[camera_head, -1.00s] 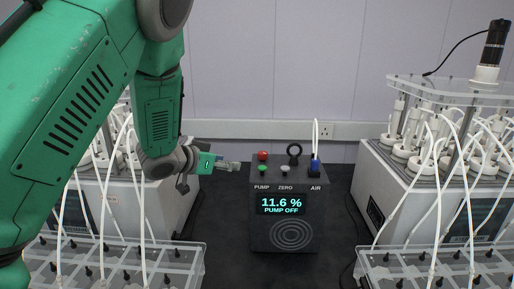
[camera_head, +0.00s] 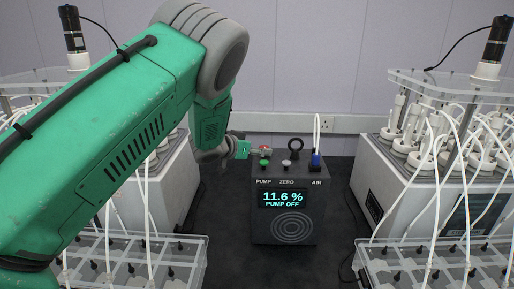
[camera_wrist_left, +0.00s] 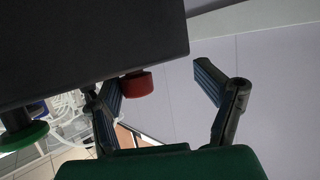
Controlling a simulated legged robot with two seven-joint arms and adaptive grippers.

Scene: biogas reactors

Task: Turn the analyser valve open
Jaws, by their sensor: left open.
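The analyser (camera_head: 288,226) is a dark box in the middle of the head view; its display reads 11.6 % and PUMP OFF. A blue fitting (camera_head: 315,160) with a white tube stands above its AIR label. A green button (camera_head: 264,163), a grey button (camera_head: 286,163) and a black ring (camera_head: 296,145) are on top. My left gripper (camera_head: 262,149) is at the top left, around or beside the red knob. In the left wrist view the gripper (camera_wrist_left: 160,76) is open, with the red knob (camera_wrist_left: 138,84) between its fingers, nearer the left one. Which part is the valve is not labelled.
Reactor units stand on both sides, the right one (camera_head: 410,198) in clear view and the left one (camera_head: 172,190) partly behind my arm. Clear racks with tubes (camera_head: 420,258) stand in front. The dark bench (camera_head: 225,245) is bare beside the analyser.

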